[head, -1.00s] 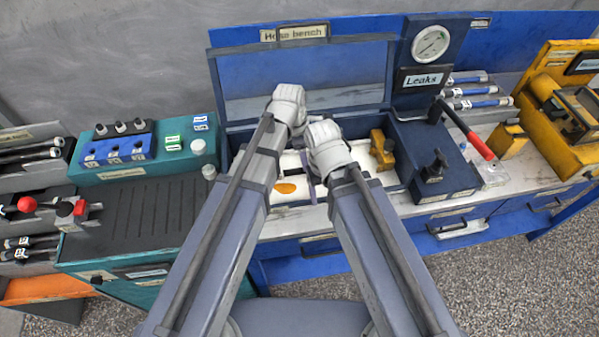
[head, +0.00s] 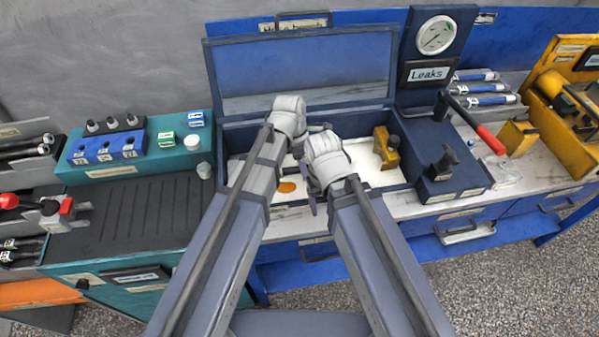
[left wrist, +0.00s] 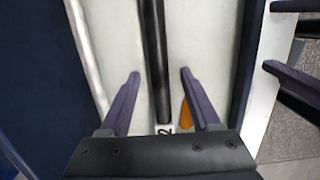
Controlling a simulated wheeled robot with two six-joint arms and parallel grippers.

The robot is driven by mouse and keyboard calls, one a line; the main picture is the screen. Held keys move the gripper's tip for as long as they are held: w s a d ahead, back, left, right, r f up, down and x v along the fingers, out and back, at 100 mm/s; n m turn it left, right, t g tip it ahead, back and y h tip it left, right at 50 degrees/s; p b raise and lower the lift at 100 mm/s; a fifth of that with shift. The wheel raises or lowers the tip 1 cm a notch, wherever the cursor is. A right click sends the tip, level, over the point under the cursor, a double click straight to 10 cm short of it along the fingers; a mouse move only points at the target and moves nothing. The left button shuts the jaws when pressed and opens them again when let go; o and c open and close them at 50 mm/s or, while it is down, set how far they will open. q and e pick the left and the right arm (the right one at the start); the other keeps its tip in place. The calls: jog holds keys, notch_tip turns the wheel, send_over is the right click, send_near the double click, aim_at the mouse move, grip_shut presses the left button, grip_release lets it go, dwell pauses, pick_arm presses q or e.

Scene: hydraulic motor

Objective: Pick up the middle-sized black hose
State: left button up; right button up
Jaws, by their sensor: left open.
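A black hose (left wrist: 154,50) with a white tag (left wrist: 163,129) marked 2 lies on the pale floor of the bench tray in the left wrist view. My left gripper (left wrist: 160,73) is open, with one purple finger on each side of the hose and a gap to it on both sides. In the head view my arms hide the hose. My right gripper (head: 313,203) hangs at the front of the tray, and its purple fingers show at the right edge of the left wrist view.
The blue tray has a raised lid (head: 300,75) behind, a yellow block (head: 386,148) and an orange spot (head: 287,187). A teal cabinet (head: 140,255) is on the left.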

pick_arm(q)
grip_shut()
dwell(0.4)
dwell(0.9)
